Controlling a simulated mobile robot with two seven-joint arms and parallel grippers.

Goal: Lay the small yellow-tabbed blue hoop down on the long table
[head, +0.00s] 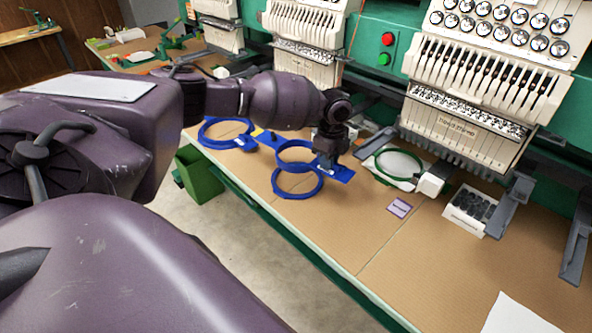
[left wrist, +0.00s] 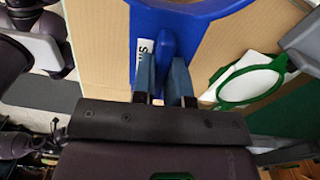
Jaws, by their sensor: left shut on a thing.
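My left gripper (head: 329,168) is shut on a blue arm of a small hoop (head: 340,174), over the long table (head: 410,262). The hoop's ring lies to the left of the fingers, and a yellow tab (head: 259,131) shows at its far end. In the left wrist view, the fingers (left wrist: 163,85) grip a raised blue rib beside a white label on the hoop (left wrist: 185,12). Whether the hoop touches the table is unclear. My right gripper is not in view.
Another blue ring (head: 297,192) shows just in front, and a larger blue hoop (head: 207,142) lies to the left. A green hoop (head: 380,172), a purple patch (head: 399,207) and a white bin (head: 465,219) lie right. Embroidery machine heads (head: 470,90) stand behind. The front table is clear.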

